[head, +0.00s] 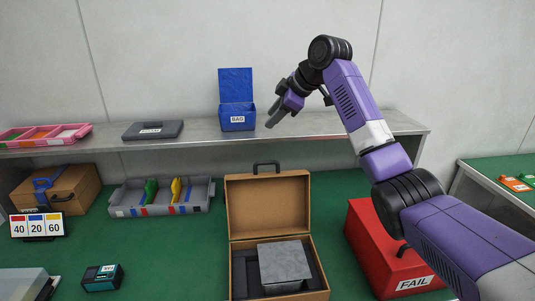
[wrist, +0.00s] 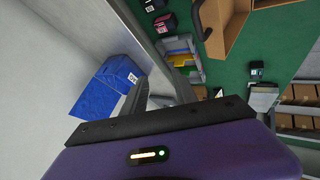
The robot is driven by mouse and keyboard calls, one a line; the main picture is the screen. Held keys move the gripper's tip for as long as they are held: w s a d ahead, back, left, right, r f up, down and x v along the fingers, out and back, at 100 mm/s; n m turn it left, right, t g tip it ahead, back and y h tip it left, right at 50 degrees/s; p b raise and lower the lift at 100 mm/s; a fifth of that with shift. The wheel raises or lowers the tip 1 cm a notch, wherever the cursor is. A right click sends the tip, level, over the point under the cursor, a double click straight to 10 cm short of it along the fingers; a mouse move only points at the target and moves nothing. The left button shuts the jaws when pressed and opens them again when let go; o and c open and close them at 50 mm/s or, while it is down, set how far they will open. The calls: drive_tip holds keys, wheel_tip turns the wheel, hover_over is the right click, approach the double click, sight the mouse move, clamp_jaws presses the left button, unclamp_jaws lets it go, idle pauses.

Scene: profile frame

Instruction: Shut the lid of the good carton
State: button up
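A brown carton (head: 268,203) stands on the green bench in the head view with its lid raised upright behind it and a grey block (head: 285,264) inside. It shows partly at the top of the wrist view (wrist: 236,28), cut off by the edge. I see no "good" label on it. A small blue box (head: 238,121), marked BAG, stands on the shelf with its lid up; it is also in the wrist view (wrist: 108,85). My gripper (head: 274,118) is above the shelf, right of the blue box and away from the brown carton. Its fingers are apart and empty.
A red box (head: 375,250) marked FAIL stands right of the carton. A grey divided tray (head: 160,197) and a shut brown case (head: 55,190) are left. A dark flat case (head: 153,130) lies on the grey shelf (head: 330,125). Green bench is free left of the carton.

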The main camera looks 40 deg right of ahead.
drive_tip(key=s+a+f+n+g+y, duration=0.1)
drive_tip(key=s+a+f+n+g, duration=0.15)
drive_tip(key=s+f, duration=0.25)
drive_tip(key=p, duration=0.2)
hover_over(269, 173)
drive_tip(key=shift+g, duration=0.45)
drive_tip(key=shift+a+f, duration=0.1)
drive_tip(key=shift+f, duration=3.35)
drive_tip(key=shift+s, duration=0.1)
clamp_jaws()
